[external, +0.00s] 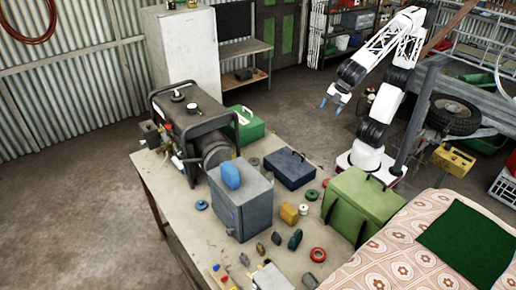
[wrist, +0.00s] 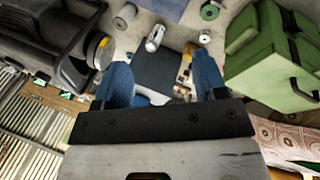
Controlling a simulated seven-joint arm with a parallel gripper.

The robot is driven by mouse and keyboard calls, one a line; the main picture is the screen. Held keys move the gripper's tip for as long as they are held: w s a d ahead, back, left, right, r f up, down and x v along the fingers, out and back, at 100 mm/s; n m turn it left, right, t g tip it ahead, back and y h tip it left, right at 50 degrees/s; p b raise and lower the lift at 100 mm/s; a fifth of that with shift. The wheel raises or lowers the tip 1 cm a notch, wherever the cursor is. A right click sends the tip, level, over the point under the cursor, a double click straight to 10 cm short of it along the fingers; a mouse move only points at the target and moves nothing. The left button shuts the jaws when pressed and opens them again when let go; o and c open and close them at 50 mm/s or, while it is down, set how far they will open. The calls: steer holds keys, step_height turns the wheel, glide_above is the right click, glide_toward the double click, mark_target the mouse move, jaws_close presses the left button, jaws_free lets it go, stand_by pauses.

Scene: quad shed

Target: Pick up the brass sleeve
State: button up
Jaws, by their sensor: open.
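My gripper (external: 333,104) hangs in the air at the upper right in the external view, well above and behind the workbench. Its two blue fingers are apart and empty; in the wrist view my gripper (wrist: 163,80) spans a gap with bench items far beyond it. I cannot tell the brass sleeve for certain in either view. A yellow-tan, blocky piece (external: 289,213) stands on the bench right of the grey box. In the wrist view, small tan items (wrist: 185,70) show beside the right finger, too small and partly hidden to identify.
The workbench (external: 180,215) holds a generator (external: 190,125), a grey metal box (external: 240,200) with a blue piece on top, a dark blue case (external: 290,168), a green case (external: 358,203) and several small rings and parts. A patterned cloth (external: 385,265) lies at right.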

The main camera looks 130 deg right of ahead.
steer(key=w+a+r+n+t+h, duration=0.1)
steer(key=w+n, duration=0.2)
steer(key=w, duration=0.5)
steer(key=w+a+r+n+h, duration=0.1)
steer(key=w+a+n, duration=0.15)
steer(key=w, duration=0.55)
steer(key=n+t+h, duration=0.2)
steer(key=n+t, duration=0.5)
steer(key=n, duration=1.2)
glide_above(268, 262)
steer(key=s+a, duration=0.2)
steer(key=s, duration=0.2)
step_height(268, 262, down, 30)
steer(key=r, duration=0.1)
steer(key=shift+a+f+t, duration=0.2)
steer(key=shift+f+t, duration=0.1)
steer(key=shift+f, duration=0.4)
steer(key=shift+f, duration=2.9)
steer(key=shift+f, duration=0.15)
